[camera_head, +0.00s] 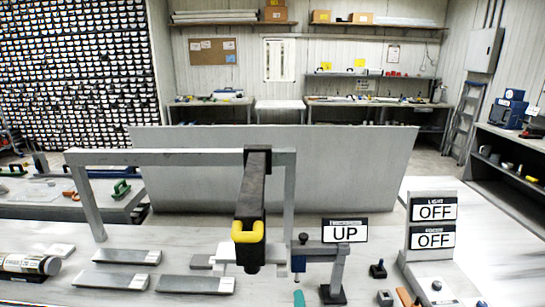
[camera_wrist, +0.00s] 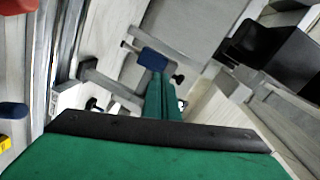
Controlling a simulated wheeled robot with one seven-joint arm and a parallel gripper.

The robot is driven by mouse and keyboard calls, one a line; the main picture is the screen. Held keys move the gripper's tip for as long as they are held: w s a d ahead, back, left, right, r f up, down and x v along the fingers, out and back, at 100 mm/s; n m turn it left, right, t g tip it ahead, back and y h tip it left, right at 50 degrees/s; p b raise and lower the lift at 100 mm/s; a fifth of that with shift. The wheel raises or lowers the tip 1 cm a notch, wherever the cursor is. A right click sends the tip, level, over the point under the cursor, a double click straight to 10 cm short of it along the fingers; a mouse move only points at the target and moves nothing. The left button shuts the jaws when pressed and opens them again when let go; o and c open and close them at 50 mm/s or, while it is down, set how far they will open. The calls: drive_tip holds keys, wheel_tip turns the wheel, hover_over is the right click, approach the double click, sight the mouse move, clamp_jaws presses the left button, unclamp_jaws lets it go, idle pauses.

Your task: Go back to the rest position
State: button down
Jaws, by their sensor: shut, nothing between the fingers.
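My gripper (camera_wrist: 160,88) shows in the wrist view as green fingers closed together, with nothing between them. Its broad green body with a black edge fills the bottom of that view. The fingertips point towards a blue block (camera_wrist: 152,60) on a grey fixture; whether they touch it I cannot tell. In the head view, a small teal piece (camera_head: 299,298) at the bottom edge looks like my fingertip, below the blue block (camera_head: 298,263). The rest of my arm is out of view there.
A sign reading UP (camera_head: 345,230) stands beside the blue block. A stand with two OFF signs (camera_head: 434,211) is to the right. A black arm with a yellow end (camera_head: 248,232) hangs in front of a grey frame (camera_head: 88,200). Flat grey bars (camera_head: 128,257) lie at left.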

drive_tip(key=s+a+f+n, duration=0.2)
drive_tip(key=s+f+n, duration=0.5)
drive_tip(key=s+f, duration=0.85)
drive_tip(key=s+a+n, duration=0.2)
drive_tip(key=s+n, duration=0.1)
drive_tip(key=s, duration=0.8)
drive_tip(key=s+a+n+g, duration=0.1)
drive_tip(key=s+a+n, duration=0.2)
drive_tip(key=s, duration=0.9)
drive_tip(key=shift+s+r+n, duration=0.15)
drive_tip(key=shift+n, duration=0.45)
drive_tip(key=shift+a, duration=0.1)
